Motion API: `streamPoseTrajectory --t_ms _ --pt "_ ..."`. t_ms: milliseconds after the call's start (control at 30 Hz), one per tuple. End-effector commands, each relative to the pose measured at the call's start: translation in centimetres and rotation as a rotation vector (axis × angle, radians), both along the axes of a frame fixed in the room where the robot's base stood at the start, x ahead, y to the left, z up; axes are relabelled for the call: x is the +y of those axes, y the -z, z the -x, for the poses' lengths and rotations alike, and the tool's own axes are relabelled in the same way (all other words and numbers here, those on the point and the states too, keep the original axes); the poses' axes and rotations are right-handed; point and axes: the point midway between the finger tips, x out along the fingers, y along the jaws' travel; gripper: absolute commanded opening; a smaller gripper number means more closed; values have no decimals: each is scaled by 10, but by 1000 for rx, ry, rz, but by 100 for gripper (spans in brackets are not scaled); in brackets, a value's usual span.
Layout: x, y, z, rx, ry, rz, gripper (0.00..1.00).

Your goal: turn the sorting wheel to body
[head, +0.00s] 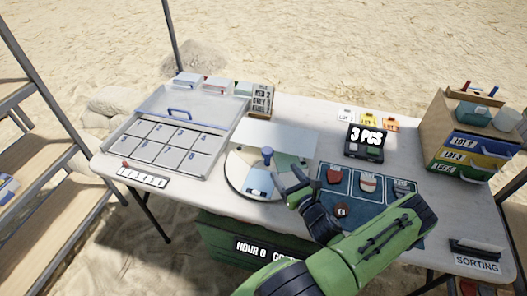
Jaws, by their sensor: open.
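The sorting wheel (234,174) is a round, pale disc near the front middle of the table. A blue knob (267,153) stands up on it toward its back. A light blue piece with a darker mark (259,183) shows at its front. No readable "body" label shows at this size. I cannot tell whether a finger touches the wheel. My gripper hides part of the wheel's right side.
A blue mat (405,221) with several pictured cards lies right of the wheel, partly under my arm. A compartment tray (160,150) stands left. A "3 PCS" display (366,141) stands behind the mat. A lot-drawer box (446,130) and "SORTING" sign (477,264) are at right.

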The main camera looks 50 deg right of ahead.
Motion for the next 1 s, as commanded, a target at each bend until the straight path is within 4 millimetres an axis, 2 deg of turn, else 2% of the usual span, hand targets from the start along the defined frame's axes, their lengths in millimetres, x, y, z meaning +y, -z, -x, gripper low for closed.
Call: streamPoseTrajectory --t_ms 33,300,500,833,1000 --pt "-2 1 -14 -1 -7 7 68" --pt "-23 1 -79 0 -8 10 68" --pt "-34 0 -110 1 -5 6 68" --pt "-36 0 -116 1 -3 3 68" --pt "-36 0 -116 1 -4 3 41"
